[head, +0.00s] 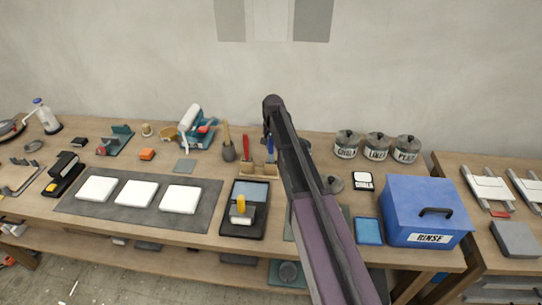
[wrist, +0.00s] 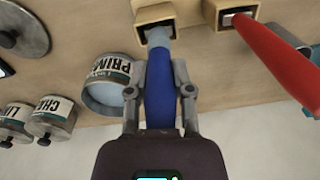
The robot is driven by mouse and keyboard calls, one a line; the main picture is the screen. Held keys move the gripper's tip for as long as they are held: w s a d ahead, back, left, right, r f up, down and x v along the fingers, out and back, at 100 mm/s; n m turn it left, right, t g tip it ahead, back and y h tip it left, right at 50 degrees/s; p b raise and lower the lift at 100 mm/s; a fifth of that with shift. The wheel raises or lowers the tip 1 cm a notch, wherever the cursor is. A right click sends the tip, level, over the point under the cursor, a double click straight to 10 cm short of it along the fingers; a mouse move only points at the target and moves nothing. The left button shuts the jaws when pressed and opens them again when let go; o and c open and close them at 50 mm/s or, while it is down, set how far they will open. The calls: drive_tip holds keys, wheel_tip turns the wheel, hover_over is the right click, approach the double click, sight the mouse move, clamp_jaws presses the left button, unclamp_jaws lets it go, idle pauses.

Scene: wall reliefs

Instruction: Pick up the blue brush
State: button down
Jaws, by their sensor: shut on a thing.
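The blue brush (wrist: 160,88) has a dark blue handle and a pale blue-grey lower part. In the wrist view it stands between the two fingers of my gripper (wrist: 160,98), which is shut on the handle. Its lower end overlaps the opening of a wooden holder (wrist: 142,14); I cannot tell whether it is still inside. In the head view, my arm comes down over the bench and covers much of the holder area; a bit of blue handle (head: 270,146) shows there beside the red brush (head: 245,147).
The red brush also shows close by in the wrist view (wrist: 275,48), in another holder slot. A PRIMER can (wrist: 103,88) stands near my gripper. A blue RINSE box (head: 412,212) stands at right, and a grey mat (head: 112,200) with white slabs lies at left.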

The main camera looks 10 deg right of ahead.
drive_tip(key=shift+r, duration=0.2)
wheel_tip(320, 180, up, 10)
drive_tip(key=p, duration=1)
drive_tip(key=shift+f, duration=0.2)
idle(0.7)
